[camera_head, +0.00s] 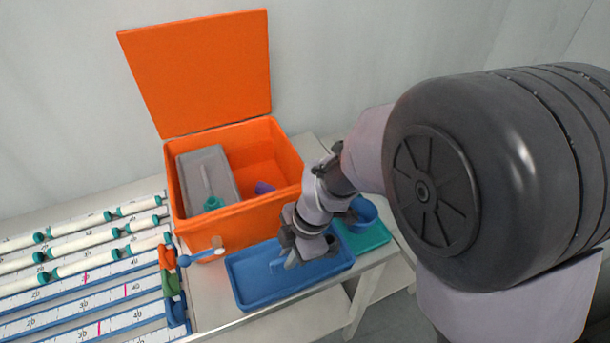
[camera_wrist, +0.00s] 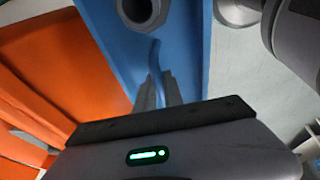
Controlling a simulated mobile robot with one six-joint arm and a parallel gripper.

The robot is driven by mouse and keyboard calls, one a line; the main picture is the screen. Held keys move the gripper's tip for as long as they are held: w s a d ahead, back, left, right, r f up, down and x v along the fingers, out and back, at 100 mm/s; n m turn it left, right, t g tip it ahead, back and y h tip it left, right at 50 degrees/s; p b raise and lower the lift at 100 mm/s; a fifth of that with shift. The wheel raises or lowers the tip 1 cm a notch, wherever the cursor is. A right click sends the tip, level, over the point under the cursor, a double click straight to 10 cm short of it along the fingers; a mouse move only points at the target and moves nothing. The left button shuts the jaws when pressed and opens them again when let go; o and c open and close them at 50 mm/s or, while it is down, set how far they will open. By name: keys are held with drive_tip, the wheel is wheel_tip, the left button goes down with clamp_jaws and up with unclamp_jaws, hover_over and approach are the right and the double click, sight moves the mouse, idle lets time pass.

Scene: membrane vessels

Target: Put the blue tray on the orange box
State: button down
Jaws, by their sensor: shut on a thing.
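The blue tray (camera_head: 255,290) lies in front of the orange box, near the table's front edge. My gripper (camera_head: 291,262) is over the tray's middle and is shut on its raised blue handle. In the wrist view my gripper (camera_wrist: 160,90) closes around the blue handle (camera_wrist: 155,60), with the tray's blue surface (camera_wrist: 190,60) behind it. The orange box (camera_head: 205,230) stands behind the tray with its lid (camera_head: 200,75) open upright. It also shows in the wrist view (camera_wrist: 50,60). My arm hides part of the tray's right side.
Inside the box are a grey tray (camera_head: 222,170) and a purple item (camera_head: 264,188). A blue cup (camera_head: 362,212) stands on a teal tray (camera_head: 375,238) at the right. A blue scoop (camera_head: 200,256) lies left of the tray. White membrane vessels (camera_head: 90,235) and ruled strips fill the left.

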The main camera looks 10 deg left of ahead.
drive_tip(key=shift+w+f, duration=0.15)
drive_tip(key=shift+w, duration=1.05)
drive_tip(key=shift+d+f+b, duration=0.1)
drive_tip(key=shift+f+b, duration=1.05)
drive_tip(key=shift+f, duration=0.75)
drive_tip(key=c, duration=1.5)
unclamp_jaws()
drive_tip(key=shift+o, duration=0.2)
drive_tip(key=shift+r, duration=0.1)
drive_tip(key=p+v, duration=0.5)
drive_tip(key=v, duration=0.7)
drive_tip(key=shift+r, duration=0.25)
